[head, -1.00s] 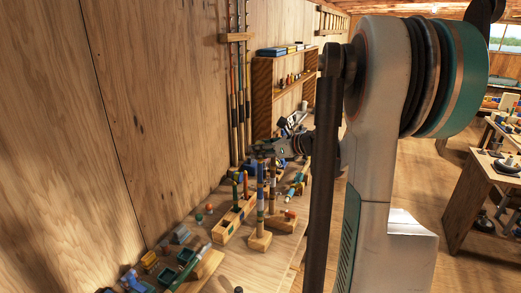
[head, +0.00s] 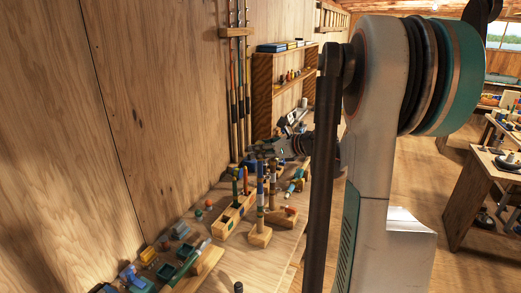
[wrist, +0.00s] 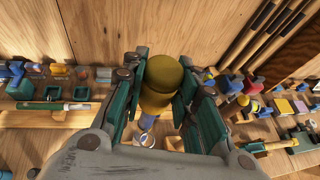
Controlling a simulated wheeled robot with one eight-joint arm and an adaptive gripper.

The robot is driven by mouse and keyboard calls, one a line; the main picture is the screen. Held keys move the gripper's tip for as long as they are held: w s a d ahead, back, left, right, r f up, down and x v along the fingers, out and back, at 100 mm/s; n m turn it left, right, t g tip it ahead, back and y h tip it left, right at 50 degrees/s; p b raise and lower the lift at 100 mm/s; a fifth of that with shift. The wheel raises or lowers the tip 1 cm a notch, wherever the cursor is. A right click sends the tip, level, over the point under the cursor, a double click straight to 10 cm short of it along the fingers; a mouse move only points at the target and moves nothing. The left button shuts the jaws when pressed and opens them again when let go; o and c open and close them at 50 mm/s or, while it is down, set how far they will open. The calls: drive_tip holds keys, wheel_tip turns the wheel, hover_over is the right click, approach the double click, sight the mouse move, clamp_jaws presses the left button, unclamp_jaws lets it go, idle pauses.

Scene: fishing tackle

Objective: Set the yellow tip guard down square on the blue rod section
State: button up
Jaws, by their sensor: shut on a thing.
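The yellow tip guard (wrist: 162,82) is between the teal-padded jaws of my gripper (wrist: 160,105) in the wrist view. My gripper is shut on it. A blue piece, which looks like the blue rod section (wrist: 147,122), shows just below the guard, partly hidden by it. I cannot tell whether the two touch or whether the guard sits square. In the head view the upright banded rod (head: 260,203) stands on a wooden block (head: 259,236), and my gripper is near its top, small and partly hidden by my arm.
A wooden rack (head: 232,217) with slots stands left of the rod. Small boxes and tackle (head: 178,260) crowd the bench front, and a wooden piece (head: 283,219) lies to the right. Tall rods (head: 240,90) lean on the wall behind. Little bench is free.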

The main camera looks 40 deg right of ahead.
drive_tip(key=shift+f+b, duration=0.85)
drive_tip(key=shift+f, duration=0.3)
drive_tip(key=o, duration=0.9)
drive_tip(key=shift+c, duration=0.2)
drive_tip(key=v, duration=1.2)
